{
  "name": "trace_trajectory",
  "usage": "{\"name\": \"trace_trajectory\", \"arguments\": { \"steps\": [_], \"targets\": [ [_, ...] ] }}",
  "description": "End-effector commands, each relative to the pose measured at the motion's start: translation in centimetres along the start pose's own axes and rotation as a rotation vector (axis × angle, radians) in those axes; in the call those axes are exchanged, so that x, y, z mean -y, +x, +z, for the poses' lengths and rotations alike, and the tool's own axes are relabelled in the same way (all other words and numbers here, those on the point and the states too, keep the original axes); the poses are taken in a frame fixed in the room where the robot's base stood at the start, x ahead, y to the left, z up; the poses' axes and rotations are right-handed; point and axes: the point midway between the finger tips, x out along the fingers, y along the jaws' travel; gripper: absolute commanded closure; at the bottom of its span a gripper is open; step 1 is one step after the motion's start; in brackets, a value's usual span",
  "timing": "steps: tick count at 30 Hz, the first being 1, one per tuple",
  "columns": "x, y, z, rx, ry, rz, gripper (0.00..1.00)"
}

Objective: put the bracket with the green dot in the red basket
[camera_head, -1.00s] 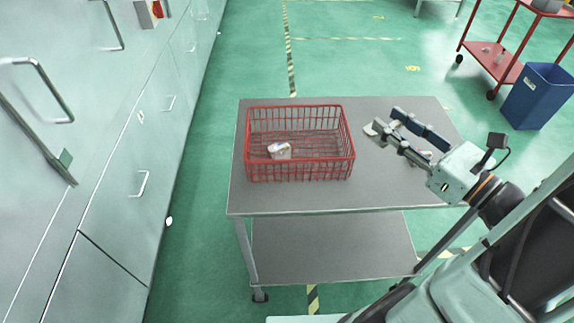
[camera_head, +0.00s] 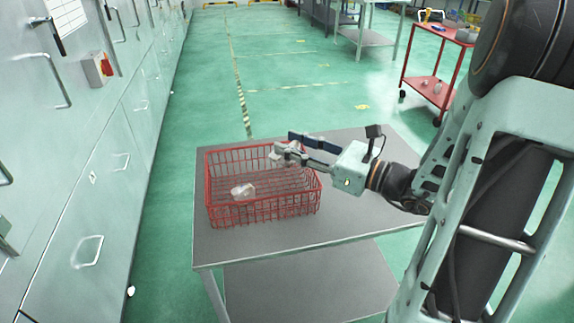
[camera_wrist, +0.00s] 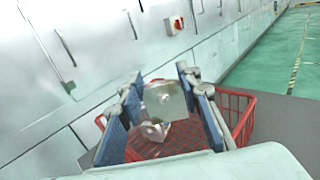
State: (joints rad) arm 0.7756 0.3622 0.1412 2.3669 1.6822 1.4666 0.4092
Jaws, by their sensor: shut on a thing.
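The red wire basket (camera_head: 265,212) stands on the grey table; its rim also shows in the wrist view (camera_wrist: 238,104). My gripper (camera_head: 289,147) is over the basket's back right part. Its two blue fingers, also in the wrist view (camera_wrist: 160,97), are shut on a pale metal bracket (camera_wrist: 167,98), held above the basket. I cannot make out a green dot on it. A light casting (camera_head: 242,191) lies inside the basket at the left; a pale part shows low in the wrist view, below the held bracket.
The grey table top (camera_head: 225,245) is bare in front of the basket; my arm covers part of its right side. Grey cabinets (camera_head: 90,180) line the left. A red cart (camera_head: 432,80) stands at the back right, away from the table.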

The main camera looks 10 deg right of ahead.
Motion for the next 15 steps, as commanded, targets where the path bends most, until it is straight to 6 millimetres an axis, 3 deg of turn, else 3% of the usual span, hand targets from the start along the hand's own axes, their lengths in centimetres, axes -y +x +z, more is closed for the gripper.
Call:
{"name": "trace_trajectory", "arguments": {
  "steps": [3, 15],
  "targets": [
    [0.9, 1.2, -2.0, 0.002, 0.002, 0.003, 0.94],
    [2.0, 2.6, -4.7, 0.001, 0.001, 0.001, 0.94]
  ]
}}
